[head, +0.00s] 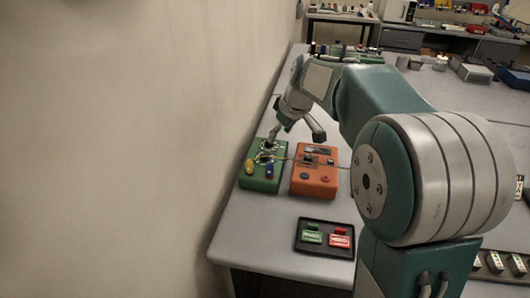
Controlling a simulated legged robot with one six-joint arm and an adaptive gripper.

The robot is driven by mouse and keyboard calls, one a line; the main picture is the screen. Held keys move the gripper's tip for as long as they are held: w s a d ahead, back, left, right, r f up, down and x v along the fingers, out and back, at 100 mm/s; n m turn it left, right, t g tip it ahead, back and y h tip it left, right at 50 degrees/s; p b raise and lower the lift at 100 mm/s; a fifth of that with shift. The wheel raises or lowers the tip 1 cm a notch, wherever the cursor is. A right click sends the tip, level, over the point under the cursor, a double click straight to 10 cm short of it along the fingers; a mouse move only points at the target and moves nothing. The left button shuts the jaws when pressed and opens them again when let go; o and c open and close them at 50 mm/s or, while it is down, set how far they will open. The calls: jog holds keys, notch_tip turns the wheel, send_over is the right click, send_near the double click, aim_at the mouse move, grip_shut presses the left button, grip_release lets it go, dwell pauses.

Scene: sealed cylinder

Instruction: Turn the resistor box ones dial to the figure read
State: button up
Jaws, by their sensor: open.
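A green box (257,179) with a dial-like top, a yellow post and a blue post sits on the grey bench near the wall. It looks like the resistor box, but its dial figures are too small to read. An orange box (314,183) with a small dark display and knobs sits just right of it; its reading cannot be made out. My gripper (294,139) is open above the back part of the green box, its fingers spread. One finger is over the green box and the other is toward the orange box. Whether a finger touches a dial cannot be told.
A black tray (301,248) with a green and a red labelled piece lies in front of the boxes. The wall (150,130) runs close along the left. My arm hides much of the bench to the right. A thin lead appears to run between the boxes.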

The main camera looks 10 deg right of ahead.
jog(key=n, duration=0.1)
send_near(265, 154)
jog(key=x, duration=0.9)
jog(key=shift+w+f, duration=0.1)
jog(key=shift+f, duration=0.2)
grip_shut()
